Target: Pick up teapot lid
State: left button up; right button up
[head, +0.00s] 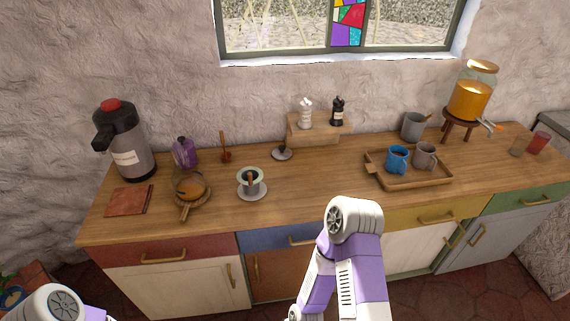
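A small grey disc with a dark knob (282,154), which looks like the teapot lid, lies on the wooden counter (330,190) in front of the wooden riser. A glass pot of amber liquid (190,187), apparently the teapot, sits on a round holder with a handle at the left. Its top is hard to make out. Part of my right arm rises in front of the counter's middle, and part of my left arm shows at the bottom left corner. Neither gripper shows in the head view.
A wooden tray (430,181) holds a blue mug (397,158) and a grey mug (425,155). A large flask (124,145) and purple jar (184,153) stand left. The drink dispenser (469,100) stands right.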

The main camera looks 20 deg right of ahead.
aim_at(283, 152)
jog(key=k, duration=0.35)
jog(key=z, duration=0.85)
